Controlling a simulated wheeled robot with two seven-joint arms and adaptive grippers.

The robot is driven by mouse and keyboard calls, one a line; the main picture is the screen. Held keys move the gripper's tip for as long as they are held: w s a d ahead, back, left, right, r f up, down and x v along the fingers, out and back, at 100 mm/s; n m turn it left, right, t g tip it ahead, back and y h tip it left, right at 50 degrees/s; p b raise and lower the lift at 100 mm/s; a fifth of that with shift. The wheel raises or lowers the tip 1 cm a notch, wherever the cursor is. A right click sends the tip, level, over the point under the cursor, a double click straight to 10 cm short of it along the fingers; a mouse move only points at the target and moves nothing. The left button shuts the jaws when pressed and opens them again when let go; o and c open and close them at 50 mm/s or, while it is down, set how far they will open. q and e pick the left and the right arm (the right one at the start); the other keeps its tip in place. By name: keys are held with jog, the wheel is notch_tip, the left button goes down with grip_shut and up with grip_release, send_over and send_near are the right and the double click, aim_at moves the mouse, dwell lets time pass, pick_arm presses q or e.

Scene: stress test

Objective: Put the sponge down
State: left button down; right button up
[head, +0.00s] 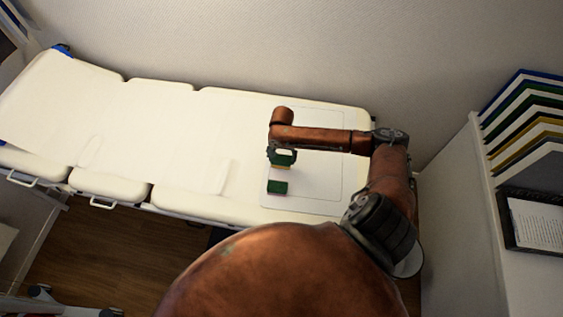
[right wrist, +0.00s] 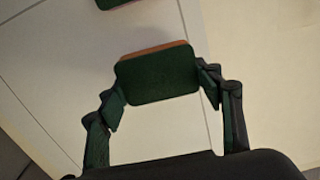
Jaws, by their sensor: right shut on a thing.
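My right gripper (head: 282,158) is shut on a sponge with a dark green face and a yellow-orange layer (head: 284,161). In the right wrist view, the sponge (right wrist: 158,77) sits between the two fingers (right wrist: 163,98), green face toward the camera. It is over the white board (head: 325,185) on the padded table; I cannot tell whether it touches the board. A second green block with a reddish edge (head: 277,187) lies on the board, apart from the held sponge. Part of it shows at the top of the right wrist view (right wrist: 112,3). My left gripper is not in view.
The long cream padded table (head: 180,110) is mostly bare to the left. A wall (head: 300,50) runs behind it. At the right stand a rack of coloured folders (head: 525,120) and a white cabinet (head: 465,220). The board's right part is clear.

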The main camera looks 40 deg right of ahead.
aim_at(282, 161)
notch_tip(282, 161, down, 3)
jog(key=shift+d+f, duration=0.15)
jog(key=shift+f, duration=0.05)
jog(key=shift+f, duration=0.1)
jog(key=o, duration=1.1)
jog(key=shift+o, duration=0.2)
notch_tip(282, 161, up, 12)
jog(key=shift+r+p, duration=0.2)
jog(key=shift+p, duration=0.6)
